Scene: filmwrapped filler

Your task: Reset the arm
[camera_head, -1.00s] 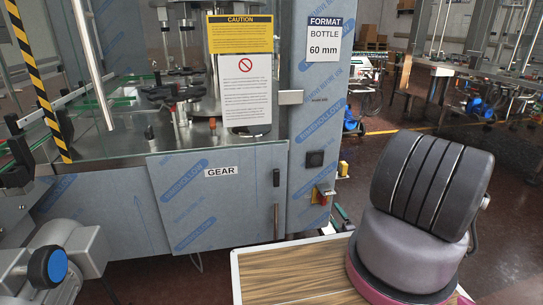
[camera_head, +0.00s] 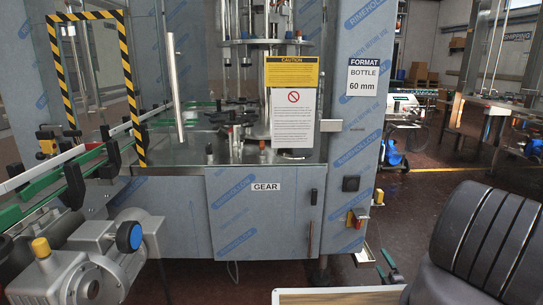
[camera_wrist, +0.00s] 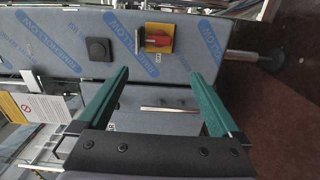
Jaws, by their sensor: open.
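My gripper (camera_wrist: 158,76) is open in the wrist view, with two green fingers apart and nothing between them. It points toward the wrapped machine panel, and the wrist picture is turned on its side. Beyond the fingers are a red switch on a yellow plate (camera_wrist: 159,38) and a black knob (camera_wrist: 98,48), clear of the fingertips. In the head view my dark grey arm link (camera_head: 485,240) fills the lower right corner. My gripper is outside the head view, so its place there cannot be told.
The film-wrapped filler (camera_head: 265,205) stands in front, with a conveyor (camera_head: 75,170) and a grey motor (camera_head: 105,260) at its left. A striped frame (camera_head: 137,120) rises over the conveyor. Dark floor (camera_head: 420,175) lies open at the right.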

